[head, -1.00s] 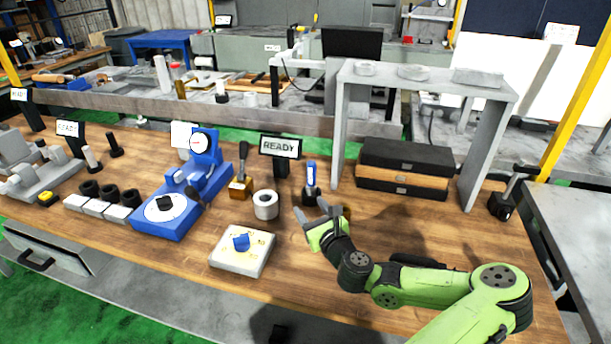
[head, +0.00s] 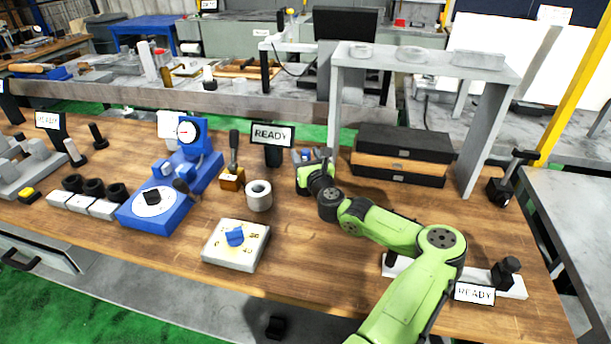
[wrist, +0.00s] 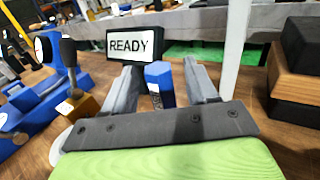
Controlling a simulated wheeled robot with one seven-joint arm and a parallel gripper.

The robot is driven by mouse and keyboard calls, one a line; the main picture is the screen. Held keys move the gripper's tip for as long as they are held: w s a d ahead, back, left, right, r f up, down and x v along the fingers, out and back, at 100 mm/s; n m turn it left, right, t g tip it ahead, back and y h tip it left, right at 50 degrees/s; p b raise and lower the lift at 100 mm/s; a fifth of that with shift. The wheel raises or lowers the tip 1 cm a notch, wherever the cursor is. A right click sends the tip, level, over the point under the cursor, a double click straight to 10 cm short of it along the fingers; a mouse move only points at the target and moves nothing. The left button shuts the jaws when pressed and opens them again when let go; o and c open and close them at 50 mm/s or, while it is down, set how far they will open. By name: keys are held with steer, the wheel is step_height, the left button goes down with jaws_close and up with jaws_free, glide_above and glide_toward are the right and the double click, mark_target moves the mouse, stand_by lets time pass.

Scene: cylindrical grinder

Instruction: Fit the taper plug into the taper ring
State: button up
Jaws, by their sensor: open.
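The taper plug shows as an upright blue handle with lettering in the wrist view (wrist: 159,86). In the head view only a bit of blue (head: 306,154) shows at my gripper, which hides the rest. My gripper (head: 314,156) is open, with one finger on each side of the blue handle; I cannot tell whether either touches it. The fingers also show in the wrist view (wrist: 162,88). The taper ring looks to be the pale grey cylinder with a round bore (head: 258,195), standing on the wooden bench left of my gripper.
A READY sign (head: 272,135) stands just behind the plug. A brass block with a black handle (head: 232,178) and a blue dial gauge stand (head: 170,190) are to the left. Stacked cases (head: 402,155) under a grey shelf are right.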

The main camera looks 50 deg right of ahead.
steer(key=shift+w+d, duration=0.25)
steer(key=shift+w, duration=0.1)
jaws_close()
steer(key=shift+r, duration=0.1)
stand_by(1.1)
